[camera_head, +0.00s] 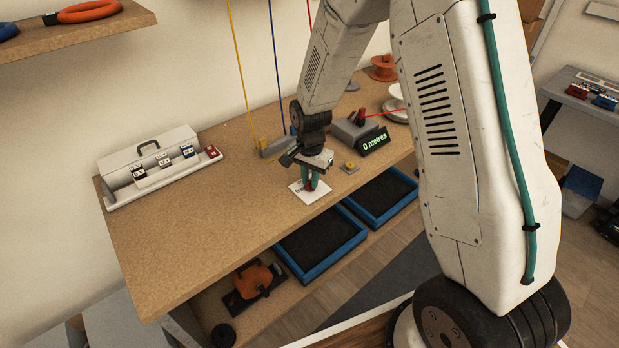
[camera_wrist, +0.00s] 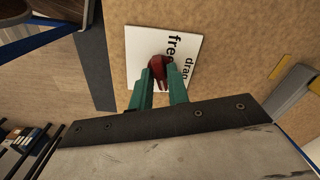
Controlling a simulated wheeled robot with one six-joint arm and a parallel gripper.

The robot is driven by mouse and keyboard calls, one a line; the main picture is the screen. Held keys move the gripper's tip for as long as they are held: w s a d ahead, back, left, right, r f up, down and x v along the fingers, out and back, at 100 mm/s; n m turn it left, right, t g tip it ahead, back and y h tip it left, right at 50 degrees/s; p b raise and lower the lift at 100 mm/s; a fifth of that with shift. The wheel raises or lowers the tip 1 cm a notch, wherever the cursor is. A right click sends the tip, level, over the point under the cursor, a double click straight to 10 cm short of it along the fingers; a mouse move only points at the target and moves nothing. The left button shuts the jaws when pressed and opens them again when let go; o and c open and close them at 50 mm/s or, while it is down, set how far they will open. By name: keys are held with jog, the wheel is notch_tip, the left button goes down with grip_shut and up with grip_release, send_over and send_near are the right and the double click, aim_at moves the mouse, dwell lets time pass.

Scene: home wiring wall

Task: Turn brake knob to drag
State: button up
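The brake knob (camera_wrist: 158,67) is red and sits on a white plate (camera_wrist: 140,40) printed with the words "free" and "drag". In the wrist view both words lie to the right of the knob, turned on their side and partly hidden. My gripper (camera_wrist: 160,80) has its two green fingers on either side of the knob. I cannot tell whether they touch or grip it. In the head view my gripper (camera_head: 311,180) points down over the white plate (camera_head: 298,194) near the bench's front edge, hiding most of the knob.
Behind my gripper stands a grey block with a red part and a "0 metres" display (camera_head: 374,141). A small yellow button (camera_head: 350,167) is right of the plate. A white toolbox-like rack (camera_head: 150,165) stands at the left. Blue-rimmed trays (camera_head: 320,262) lie below the bench (camera_head: 180,235).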

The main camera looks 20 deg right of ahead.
grip_shut()
jog(key=shift+n, duration=0.3)
jog(key=n, duration=0.5)
jog(key=shift+n, duration=0.3)
jog(key=n, duration=0.3)
jog(key=shift+n, duration=2.2)
jog(key=o, duration=0.5)
grip_release()
